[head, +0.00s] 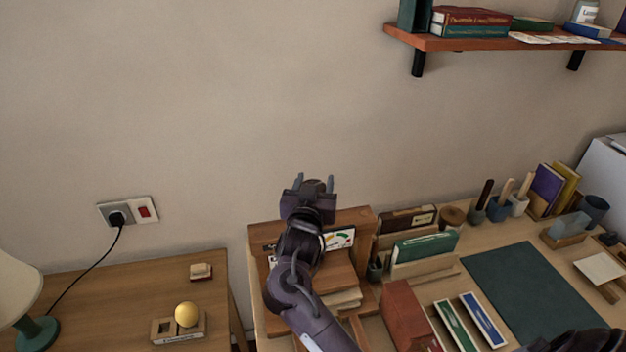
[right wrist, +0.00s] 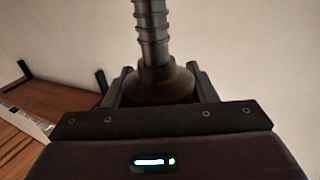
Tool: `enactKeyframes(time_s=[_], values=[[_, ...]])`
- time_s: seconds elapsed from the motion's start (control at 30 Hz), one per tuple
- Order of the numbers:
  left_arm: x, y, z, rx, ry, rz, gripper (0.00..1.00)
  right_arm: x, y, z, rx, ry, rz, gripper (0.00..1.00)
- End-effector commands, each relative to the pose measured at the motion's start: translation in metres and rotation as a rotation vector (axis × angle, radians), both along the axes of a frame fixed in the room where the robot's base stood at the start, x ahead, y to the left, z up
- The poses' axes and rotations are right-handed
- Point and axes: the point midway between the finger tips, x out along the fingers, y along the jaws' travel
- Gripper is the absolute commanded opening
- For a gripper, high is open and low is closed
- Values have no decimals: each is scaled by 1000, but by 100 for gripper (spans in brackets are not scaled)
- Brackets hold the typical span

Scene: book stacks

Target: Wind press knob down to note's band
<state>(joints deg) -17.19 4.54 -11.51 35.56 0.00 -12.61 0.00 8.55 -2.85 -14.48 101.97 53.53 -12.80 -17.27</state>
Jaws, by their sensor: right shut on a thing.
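A wooden book press (head: 352,217) stands at the left end of the right-hand desk, with papers or books in it. My right gripper (head: 314,184) is over the press, and my arm covers much of it. In the right wrist view, my right gripper (right wrist: 160,88) is shut on the dark brown knob (right wrist: 165,80), with a finger on each side. A ribbed metal screw (right wrist: 152,35) runs from the knob. A white note (head: 340,238) with coloured bands shows beside my wrist, partly hidden. Any pointer against the bands is too small to tell.
A green book (head: 425,248) in a holder, a red-brown box (head: 405,315) and pots with handles (head: 498,208) stand right of the press. A dark green mat (head: 535,295) is mostly clear. A shelf (head: 480,42) hangs above right. A lamp (head: 20,290) stands left.

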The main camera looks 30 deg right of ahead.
Motion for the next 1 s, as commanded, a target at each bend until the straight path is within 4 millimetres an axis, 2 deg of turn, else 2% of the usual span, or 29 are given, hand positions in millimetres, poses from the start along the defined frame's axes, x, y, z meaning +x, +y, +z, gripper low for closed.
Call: enactKeyframes(time_s=[0.03,0.7,0.73,0.87,1.0], values=[[0,0,3,0,0,0,24,1,0,9,-2,-17,-16,29],[0,0,5,1,0,1,24,1,-2,10,-7,-23,-70,28],[0,0,5,1,0,1,24,1,-2,10,-7,-23,-70,55],[0,1,5,1,0,1,24,0,-1,8,-5,-18,-70,72],[0,1,4,1,0,1,24,0,-1,6,-4,-14,-70,73]])
